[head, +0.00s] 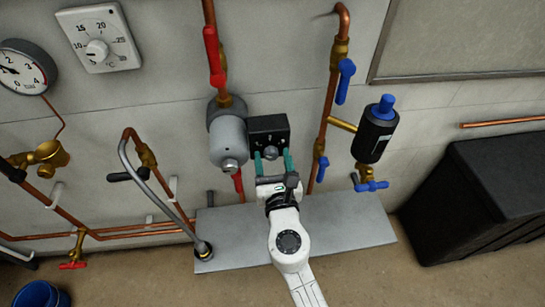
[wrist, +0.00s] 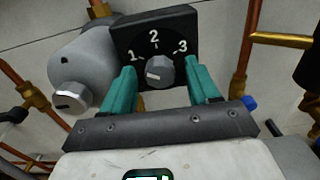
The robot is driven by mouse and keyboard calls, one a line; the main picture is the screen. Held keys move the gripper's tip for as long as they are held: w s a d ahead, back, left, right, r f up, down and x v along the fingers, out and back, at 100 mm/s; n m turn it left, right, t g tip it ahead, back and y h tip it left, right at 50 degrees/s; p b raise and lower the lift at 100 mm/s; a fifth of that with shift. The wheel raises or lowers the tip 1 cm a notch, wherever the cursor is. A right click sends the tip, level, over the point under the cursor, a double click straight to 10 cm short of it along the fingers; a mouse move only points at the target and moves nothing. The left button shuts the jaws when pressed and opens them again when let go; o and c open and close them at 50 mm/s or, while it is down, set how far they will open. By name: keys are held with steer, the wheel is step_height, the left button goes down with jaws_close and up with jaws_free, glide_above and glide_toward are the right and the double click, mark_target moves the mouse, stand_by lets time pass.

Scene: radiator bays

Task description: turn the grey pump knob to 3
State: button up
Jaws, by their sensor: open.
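The grey pump knob (wrist: 160,71) sits on a black box face with the marks 1, 2 and 3. Its white line lies to the left, roughly on the side of the 1. The knob also shows in the head view (head: 270,152), on the black box (head: 268,128) beside the grey pump body (head: 228,137). My gripper (head: 272,158) is open, with one teal finger on each side of the knob. In the wrist view my gripper (wrist: 160,80) shows a gap between each finger and the knob. Whether the fingertips reach the knob's depth I cannot tell.
Copper pipes with a red lever (head: 214,55) and a blue lever (head: 345,80) flank the pump. A black cylinder with a blue cap (head: 375,132) is to the right. A grey hose (head: 150,190) and a thermostat dial (head: 98,46) are left. A black bin (head: 490,200) stands right.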

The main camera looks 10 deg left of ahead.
steer(key=shift+w+a, duration=0.15)
steer(key=shift+w, duration=0.25)
steer(key=c, duration=1)
